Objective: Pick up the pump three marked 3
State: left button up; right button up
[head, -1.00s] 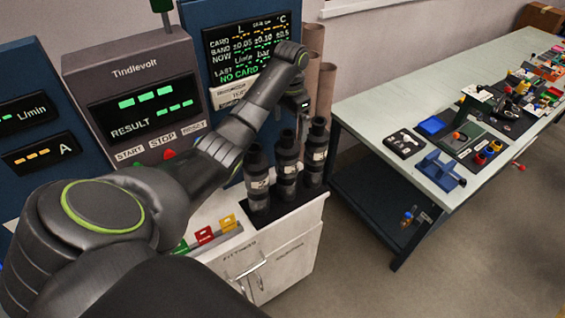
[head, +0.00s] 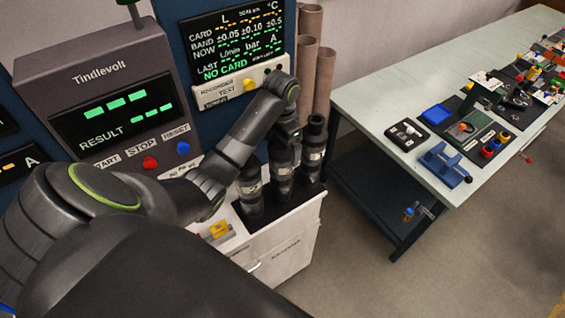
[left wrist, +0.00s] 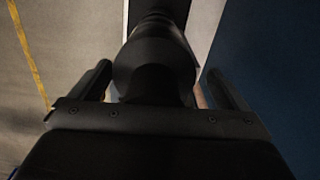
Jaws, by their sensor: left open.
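Three black pumps stand upright in a row in a dark holder (head: 262,226) on a white cabinet: a left pump (head: 250,192), a middle pump (head: 281,165) and a right pump (head: 313,152). Each has a pale label band. The marks are too small to read surely, so I cannot tell which is marked 3. My left gripper (head: 288,132) is at the top of the middle pump and partly hides it. In the left wrist view, its open fingers (left wrist: 158,80) stand on either side of a dark round pump (left wrist: 155,65). My right gripper is out of view.
A Tindlevolt test panel (head: 115,90) with buttons stands at the left, beside a blue panel with a screen (head: 232,42). Brown tubes (head: 322,80) stand behind the pumps. A long pale workbench (head: 385,88) with small parts is at the right, with open floor before it.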

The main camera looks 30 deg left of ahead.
pick_arm(q)
jog(key=shift+s+d, duration=0.1)
jog(key=shift+s, duration=0.1)
jog(key=shift+s+d, duration=0.15)
jog(key=shift+s, duration=0.05)
jog(key=shift+s+r, duration=0.1)
jog(key=c, duration=0.6)
jog(key=shift+c, duration=2.4)
jog(key=c, duration=1)
jog(key=shift+r, duration=0.2)
grip_shut()
jog(key=shift+w, duration=0.25)
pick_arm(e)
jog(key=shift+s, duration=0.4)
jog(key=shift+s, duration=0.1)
